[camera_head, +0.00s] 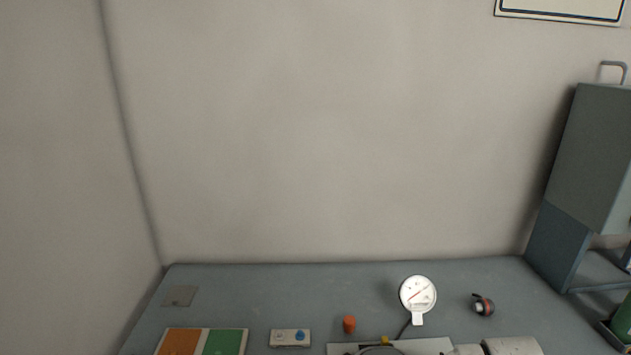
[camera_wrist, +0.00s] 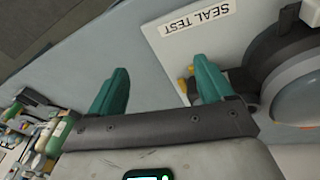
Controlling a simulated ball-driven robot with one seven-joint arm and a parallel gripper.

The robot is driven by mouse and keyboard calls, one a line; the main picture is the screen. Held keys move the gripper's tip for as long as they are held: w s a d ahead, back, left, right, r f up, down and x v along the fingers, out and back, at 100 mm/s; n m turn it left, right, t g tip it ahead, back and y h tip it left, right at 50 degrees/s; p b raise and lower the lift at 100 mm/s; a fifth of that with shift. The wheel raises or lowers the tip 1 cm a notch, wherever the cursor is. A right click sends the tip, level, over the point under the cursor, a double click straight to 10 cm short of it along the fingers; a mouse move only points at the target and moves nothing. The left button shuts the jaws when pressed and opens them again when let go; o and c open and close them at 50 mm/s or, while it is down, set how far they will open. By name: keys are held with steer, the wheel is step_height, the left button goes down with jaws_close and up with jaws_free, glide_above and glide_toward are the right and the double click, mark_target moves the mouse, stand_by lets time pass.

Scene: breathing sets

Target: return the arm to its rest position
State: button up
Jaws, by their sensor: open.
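My gripper (camera_wrist: 163,88) shows in the wrist view with its two green fingers spread apart. The gap between them is empty. It hangs over the blue-grey bench (camera_wrist: 150,62), beside a white plate marked SEAL TEST (camera_wrist: 205,28). A dark round mask-like part (camera_wrist: 285,75) with a clear window lies to the right of the fingers. In the head view neither my arm nor my gripper shows.
A grey cabinet (camera_head: 590,150) stands at right. The back left is mostly clear.

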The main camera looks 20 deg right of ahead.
steer(key=s+a+f+n+y+b, duration=0.1)
steer(key=s+a+f+n, duration=0.1)
steer(key=s+a+f, duration=0.2)
steer(key=s+a+f+n+y+b, duration=0.1)
steer(key=s+a+f+n, duration=0.2)
steer(key=s+a, duration=0.8)
steer(key=shift+f+y, duration=0.4)
steer(key=shift+f, duration=0.35)
steer(key=shift+s+d, duration=0.1)
stand_by(3.1)
